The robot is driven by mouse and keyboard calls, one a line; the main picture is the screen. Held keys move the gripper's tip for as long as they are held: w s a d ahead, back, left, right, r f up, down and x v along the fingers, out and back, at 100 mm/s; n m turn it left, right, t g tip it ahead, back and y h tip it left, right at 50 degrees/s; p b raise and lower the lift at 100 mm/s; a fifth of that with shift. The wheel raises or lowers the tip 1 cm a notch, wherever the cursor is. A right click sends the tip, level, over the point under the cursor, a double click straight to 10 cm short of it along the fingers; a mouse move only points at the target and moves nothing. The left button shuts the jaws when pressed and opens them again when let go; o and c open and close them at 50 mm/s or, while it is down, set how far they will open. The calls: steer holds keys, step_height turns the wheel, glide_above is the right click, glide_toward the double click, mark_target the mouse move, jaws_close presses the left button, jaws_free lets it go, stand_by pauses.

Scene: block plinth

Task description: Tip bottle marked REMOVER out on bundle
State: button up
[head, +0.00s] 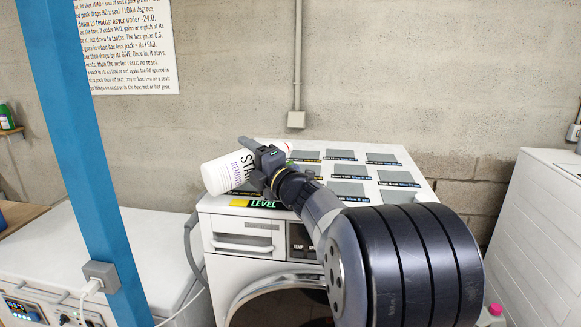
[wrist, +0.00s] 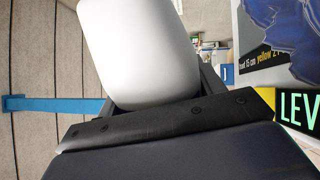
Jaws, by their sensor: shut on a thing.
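A white bottle (head: 222,176) with large dark letters and a purple line reading "REMOVE" is in my gripper (head: 258,162). It is tilted well over, nearly on its side, above the left front of the white machine's top. In the wrist view the bottle (wrist: 140,50) fills the upper middle as a plain pale shape. My gripper is shut on it. A dark blue cloth bundle (wrist: 285,38) shows in the wrist view's upper right, apart from the bottle. In the head view I cannot make the bundle out. The bottle's mouth is not clear in either view.
The white machine (head: 222,222) carries several grey pads (head: 345,188) with printed labels and a LEVEL label (head: 262,204). A blue post (head: 85,130) stands at the left. White units flank the machine, with one (head: 540,220) at the right. A concrete wall is behind.

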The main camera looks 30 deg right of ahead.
steer(key=shift+r+m+p, duration=0.1)
steer(key=shift+m+p, duration=0.4)
steer(key=shift+m, duration=0.1)
stand_by(1.1)
